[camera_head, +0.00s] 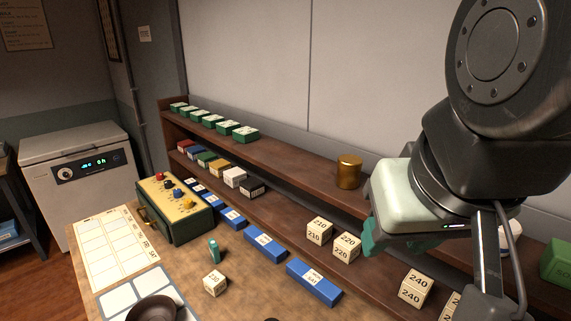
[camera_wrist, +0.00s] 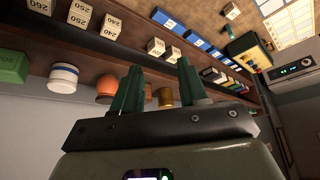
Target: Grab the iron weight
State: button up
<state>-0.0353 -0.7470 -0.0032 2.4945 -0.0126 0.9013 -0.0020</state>
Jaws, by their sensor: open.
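I see nothing that is clearly an iron weight. A dark round dish-like thing (camera_head: 152,309) is cut by the bottom edge in the head view, and a sliver of something dark shows at the bottom edge to its right. A brass-coloured cylinder (camera_head: 349,172) stands on the upper shelf; in the wrist view it (camera_wrist: 165,97) shows between and behind my fingers. My gripper (camera_head: 392,240) hangs in front of the shelves at the right, empty. In the wrist view my gripper (camera_wrist: 160,82) has its two green fingers apart.
Numbered cream blocks (camera_head: 319,231) stand on the lower shelf (camera_head: 290,222). Blue boxes (camera_head: 314,284) line the table's back edge. A control box (camera_head: 175,208) with knobs stands at the left. A white jar (camera_wrist: 62,77) and an orange round thing (camera_wrist: 106,86) stand near my gripper.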

jog(key=o, duration=0.7)
